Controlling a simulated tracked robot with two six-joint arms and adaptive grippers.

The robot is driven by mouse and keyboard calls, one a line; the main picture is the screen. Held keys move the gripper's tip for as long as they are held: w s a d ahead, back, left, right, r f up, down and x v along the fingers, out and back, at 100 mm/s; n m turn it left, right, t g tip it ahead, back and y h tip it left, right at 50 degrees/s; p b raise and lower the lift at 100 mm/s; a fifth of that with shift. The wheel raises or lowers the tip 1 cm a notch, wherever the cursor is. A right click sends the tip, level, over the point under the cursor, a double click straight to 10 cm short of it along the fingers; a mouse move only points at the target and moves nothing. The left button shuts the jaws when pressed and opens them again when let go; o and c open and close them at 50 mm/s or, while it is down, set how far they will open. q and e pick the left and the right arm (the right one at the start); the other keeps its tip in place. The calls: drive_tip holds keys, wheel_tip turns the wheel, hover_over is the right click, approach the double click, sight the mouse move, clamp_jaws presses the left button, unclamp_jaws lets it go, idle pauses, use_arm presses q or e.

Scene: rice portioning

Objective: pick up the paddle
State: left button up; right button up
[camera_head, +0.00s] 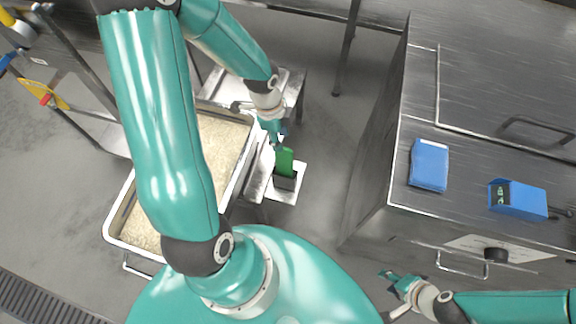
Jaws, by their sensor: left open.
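The green paddle (285,160) stands upright in a dark holder (285,182) on a small pale plate beside the rice bin. Only its green upper part shows; its lower end is hidden in the holder. My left gripper (276,138) is open just above the paddle's top, its fingers pointing down at it. I cannot tell from this view whether it touches the paddle. My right gripper (389,277) is low at the right, in front of the steel cabinet and away from the paddle. Its fingers are too small to judge.
A steel bin (113,229) full of rice stands at the left, partly hidden by my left arm. A steel cabinet (465,215) at the right carries a blue packet (429,165) and a blue device with a display (517,198). Grey floor between them is clear.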

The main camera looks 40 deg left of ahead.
sight(284, 148)
use_arm(q)
drive_tip(key=f, duration=0.2)
drive_tip(key=f+b, duration=0.1)
drive_tip(key=f, duration=0.1)
drive_tip(key=d+f+b, duration=0.1)
drive_tip(key=f, duration=0.1)
drive_tip(key=shift+w+f, duration=0.15)
drive_tip(key=shift+w, duration=0.1)
drive_tip(key=f+b, duration=0.2)
drive_tip(key=f, duration=0.1)
drive_tip(key=f+b, duration=0.1)
drive_tip(key=f, duration=0.1)
drive_tip(key=shift+w+d+f, duration=0.1)
drive_tip(key=shift+w, duration=0.2)
drive_tip(key=shift+c, duration=0.4)
clamp_jaws()
